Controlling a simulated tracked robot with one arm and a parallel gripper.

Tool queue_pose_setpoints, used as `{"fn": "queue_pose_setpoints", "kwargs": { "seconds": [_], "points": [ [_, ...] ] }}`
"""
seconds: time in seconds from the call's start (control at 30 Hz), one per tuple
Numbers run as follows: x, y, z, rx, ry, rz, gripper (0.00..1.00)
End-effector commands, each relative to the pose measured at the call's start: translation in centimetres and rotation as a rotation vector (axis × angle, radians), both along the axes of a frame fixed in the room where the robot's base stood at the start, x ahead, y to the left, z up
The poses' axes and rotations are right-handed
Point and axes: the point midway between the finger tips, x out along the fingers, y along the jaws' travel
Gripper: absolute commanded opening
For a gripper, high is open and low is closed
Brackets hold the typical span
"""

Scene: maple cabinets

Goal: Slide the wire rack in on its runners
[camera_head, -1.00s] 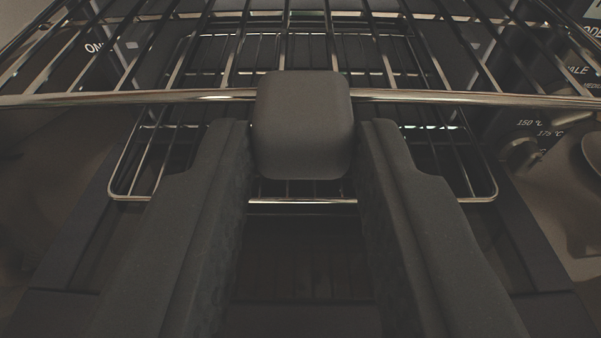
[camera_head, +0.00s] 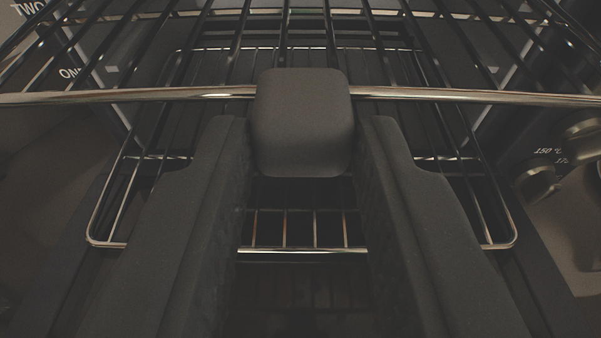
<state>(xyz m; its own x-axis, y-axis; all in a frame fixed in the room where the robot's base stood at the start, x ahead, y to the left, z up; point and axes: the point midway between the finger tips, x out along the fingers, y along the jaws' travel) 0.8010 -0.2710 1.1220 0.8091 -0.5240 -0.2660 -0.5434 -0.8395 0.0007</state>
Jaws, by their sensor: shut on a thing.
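The wire rack (camera_head: 430,96) spans the top of the view, its shiny front bar nearest me and its dark wires running back towards the oven. A dark rounded block (camera_head: 302,122) sits at the middle of that bar. My gripper (camera_head: 303,150) is shut on this block, one finger on each side. The rack looks about level. The runners, and the contact of the rack's side edges with them, cannot be made out.
A second wire rack (camera_head: 300,250) lies lower, inside the dark oven cavity. Knobs (camera_head: 540,183) with temperature marks stand on the right panel. Lettering shows on the panel at upper left (camera_head: 68,73). The fingers hide part of the lower rack.

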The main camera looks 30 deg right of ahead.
Motion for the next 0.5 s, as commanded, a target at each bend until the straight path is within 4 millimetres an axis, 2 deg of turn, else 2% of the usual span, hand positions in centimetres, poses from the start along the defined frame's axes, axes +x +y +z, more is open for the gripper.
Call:
{"fn": "queue_pose_setpoints", "kwargs": {
  "seconds": [0.5],
  "points": [
    [1.3, -0.9, 0.4, -0.001, -0.005, -0.001, 0.00]
  ]
}}
